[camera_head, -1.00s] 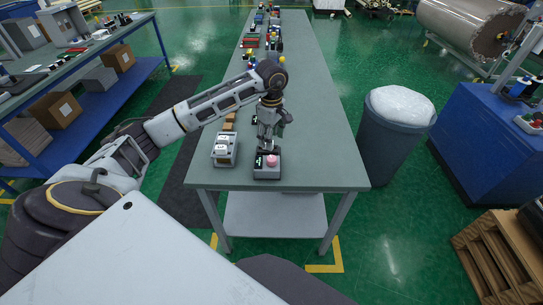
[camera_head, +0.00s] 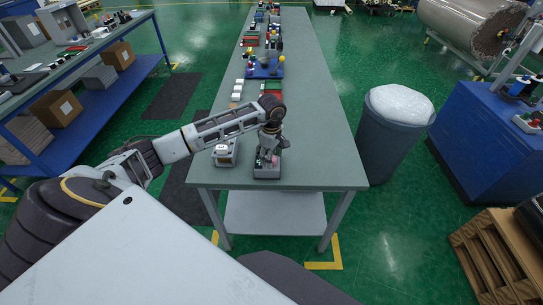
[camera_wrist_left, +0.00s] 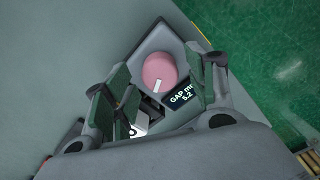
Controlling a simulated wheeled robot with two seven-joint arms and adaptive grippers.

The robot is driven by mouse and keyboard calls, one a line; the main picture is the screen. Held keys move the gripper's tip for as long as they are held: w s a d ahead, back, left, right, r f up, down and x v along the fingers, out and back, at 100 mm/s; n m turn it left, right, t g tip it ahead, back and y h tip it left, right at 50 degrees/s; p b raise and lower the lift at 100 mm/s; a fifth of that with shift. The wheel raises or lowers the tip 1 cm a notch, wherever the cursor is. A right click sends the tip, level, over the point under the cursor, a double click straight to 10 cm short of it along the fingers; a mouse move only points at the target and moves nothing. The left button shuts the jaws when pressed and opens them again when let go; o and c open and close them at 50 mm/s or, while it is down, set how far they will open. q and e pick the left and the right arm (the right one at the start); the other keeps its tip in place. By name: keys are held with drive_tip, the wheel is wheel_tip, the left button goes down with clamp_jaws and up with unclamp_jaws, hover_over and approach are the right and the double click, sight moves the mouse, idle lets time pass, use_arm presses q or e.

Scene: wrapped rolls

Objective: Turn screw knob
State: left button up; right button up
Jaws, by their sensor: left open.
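In the left wrist view, the box's small dark display (camera_wrist_left: 186,97) reads "GAP" and what looks like 5.2. My left gripper (camera_wrist_left: 162,88) is open, with a finger on each side of the knob; I cannot tell whether either touches it. In the head view, my left gripper (camera_head: 268,152) points down over the box and hides most of the knob. My right gripper is not in view.
A second grey box (camera_head: 225,153) with white parts stands just left of the control box. Small white blocks and a blue fixture (camera_head: 264,68) lie farther back on the long table (camera_head: 310,130).

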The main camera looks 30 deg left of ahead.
use_arm(q)
drive_tip(key=c, duration=1)
